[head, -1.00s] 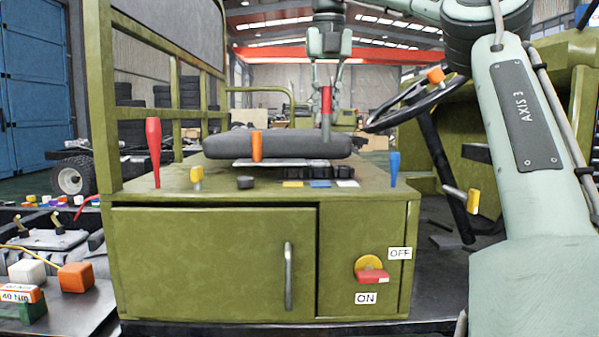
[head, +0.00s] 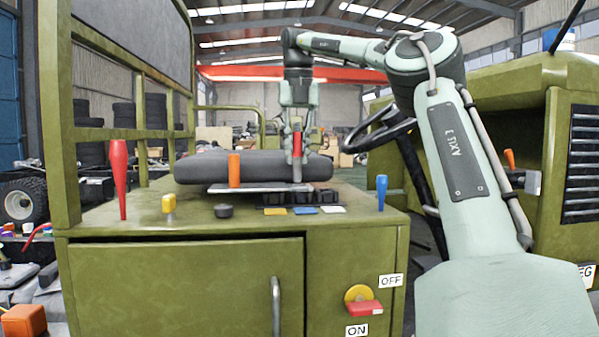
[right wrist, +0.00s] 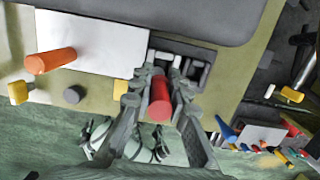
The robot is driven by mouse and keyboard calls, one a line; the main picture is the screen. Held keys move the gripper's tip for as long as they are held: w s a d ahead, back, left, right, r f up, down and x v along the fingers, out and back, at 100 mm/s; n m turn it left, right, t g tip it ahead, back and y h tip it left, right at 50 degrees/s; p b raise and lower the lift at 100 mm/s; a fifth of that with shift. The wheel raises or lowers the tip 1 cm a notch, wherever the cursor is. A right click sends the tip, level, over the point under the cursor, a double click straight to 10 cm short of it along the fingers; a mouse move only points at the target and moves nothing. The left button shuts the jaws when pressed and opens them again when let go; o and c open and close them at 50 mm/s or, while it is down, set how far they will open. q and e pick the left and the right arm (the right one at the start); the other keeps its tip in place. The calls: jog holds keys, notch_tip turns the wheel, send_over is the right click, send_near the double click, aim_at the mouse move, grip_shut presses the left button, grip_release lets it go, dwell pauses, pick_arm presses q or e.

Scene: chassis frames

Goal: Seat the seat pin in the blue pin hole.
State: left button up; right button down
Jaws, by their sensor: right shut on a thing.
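The seat pin (head: 297,145), with a red top and grey shaft, is upright in my right gripper (head: 297,152), which is shut on it. Its lower end is just above or behind the middle of the row of black pin holes (head: 272,199); I cannot tell whether it touches. The blue label (head: 305,210) marks the middle hole, between a yellow label (head: 275,211) and a white label (head: 332,209). In the right wrist view, the pin's red top (right wrist: 160,98) lies between the fingers, and the gripper and pin hide part of the black holes (right wrist: 197,73). My left gripper is out of view.
A grey seat cushion (head: 215,167) lies close behind the holes. An orange peg (head: 234,170) stands on a pale plate (head: 217,188) to the left. A blue peg (head: 381,192) is on the right, a red peg (head: 119,180) on the far left.

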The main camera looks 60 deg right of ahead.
aim_at(300, 171)
jog(key=shift+s+d+f, duration=0.1)
jog(key=shift+d+f, duration=0.1)
jog(key=shift+d, duration=0.1)
jog(key=shift+f, duration=2)
jog(key=c, duration=1.5)
grip_release()
jog(key=shift+f, duration=0.15)
jog(key=shift+o, duration=0.2)
notch_tip(300, 171, up, 12)
jog(key=s+a, duration=0.1)
jog(key=shift+a, duration=0.2)
